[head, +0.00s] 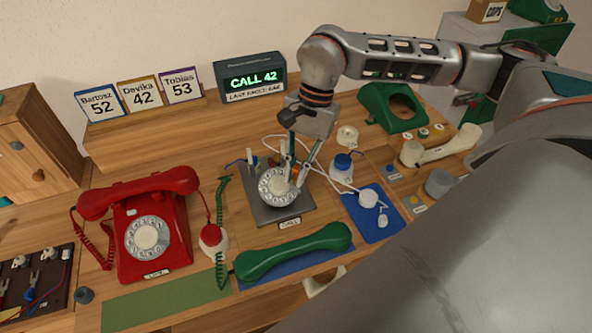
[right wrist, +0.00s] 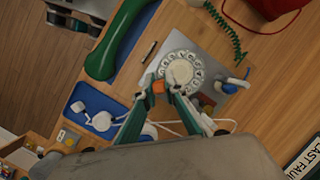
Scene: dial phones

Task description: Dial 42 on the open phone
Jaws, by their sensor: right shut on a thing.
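The open phone is a grey base plate (head: 298,211) with a white rotary dial (head: 279,198) and exposed parts, labelled CALL. In the right wrist view its dial (right wrist: 187,66) faces the camera. My right gripper (head: 288,184) reaches down over the dial from behind. The green handset (head: 295,252) lies in front on a blue mat. A sign (head: 251,79) reads CALL 42. My left gripper is not in view.
A red phone (head: 146,226) stands at the left with its handset on. A blue tray (head: 372,212) with small white parts lies right of the open phone. A cream handset (head: 440,147) and green shell (head: 392,107) are farther right. Name cards (head: 140,95) stand behind.

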